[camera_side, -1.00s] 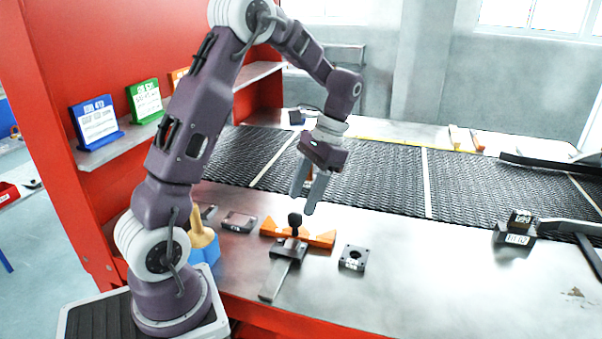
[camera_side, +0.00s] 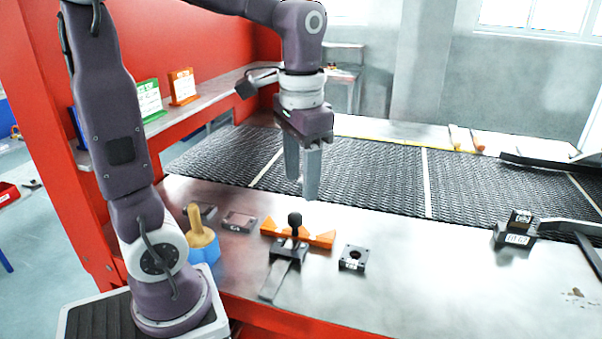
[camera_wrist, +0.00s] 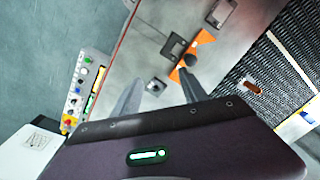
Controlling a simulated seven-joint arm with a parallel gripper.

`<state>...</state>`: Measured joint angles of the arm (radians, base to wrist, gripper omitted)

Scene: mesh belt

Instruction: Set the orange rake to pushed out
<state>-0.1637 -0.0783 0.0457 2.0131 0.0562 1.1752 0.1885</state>
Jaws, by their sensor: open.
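The orange rake (camera_side: 322,239) lies on the metal bench near the belt's front edge, in the middle of the side view. A dark knob (camera_side: 295,220) stands up at its middle, above a dark slide block and a flat metal bar (camera_side: 272,283) that runs toward the front edge. In the wrist view the orange rake (camera_wrist: 204,40) shows beyond my right finger, with the dark knob (camera_wrist: 190,60) beside that fingertip in the picture. My gripper (camera_side: 303,192) points down, open and empty, above and behind the knob.
The mesh belt (camera_side: 375,180) runs behind the rake. A square black block with a hole (camera_side: 353,258) sits right of the rake. A blue holder with a yellow-handled tool (camera_side: 201,240) and a flat block (camera_side: 239,221) stand left.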

